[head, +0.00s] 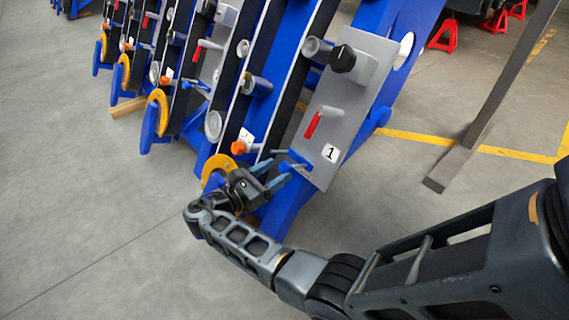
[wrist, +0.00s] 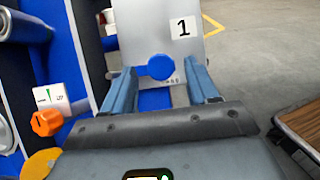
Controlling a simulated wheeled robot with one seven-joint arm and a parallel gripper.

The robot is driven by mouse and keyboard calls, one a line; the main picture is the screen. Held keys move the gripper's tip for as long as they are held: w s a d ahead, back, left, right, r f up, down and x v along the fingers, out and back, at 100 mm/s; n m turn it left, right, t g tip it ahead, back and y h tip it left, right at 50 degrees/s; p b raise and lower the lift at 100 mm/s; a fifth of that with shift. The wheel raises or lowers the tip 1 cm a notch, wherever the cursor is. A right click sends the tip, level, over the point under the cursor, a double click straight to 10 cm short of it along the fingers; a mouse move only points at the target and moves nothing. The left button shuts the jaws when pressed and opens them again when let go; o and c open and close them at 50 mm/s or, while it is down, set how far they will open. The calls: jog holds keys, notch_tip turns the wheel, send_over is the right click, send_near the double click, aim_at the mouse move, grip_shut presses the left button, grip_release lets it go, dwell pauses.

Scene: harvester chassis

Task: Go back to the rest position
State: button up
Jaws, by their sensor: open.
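My gripper (head: 277,175) is at the lower front of the blue harvester chassis (head: 285,205), just below the grey plate marked 1 (head: 335,112). In the wrist view my gripper (wrist: 165,82) has its two blue-grey fingers spread apart. A round blue knob (wrist: 160,67) shows between the fingertips, in front of the plate; I cannot tell whether a finger touches it. In the head view my arm reaches from the lower right to the chassis.
An orange knob (wrist: 46,122) sits on a white switch plate left of my gripper. A red-handled lever (head: 313,124) and a black knob (head: 342,59) are on the grey plate. A grey post (head: 485,110) stands at right. The floor at left is clear.

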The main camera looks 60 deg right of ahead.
jog(key=shift+v, duration=1.15)
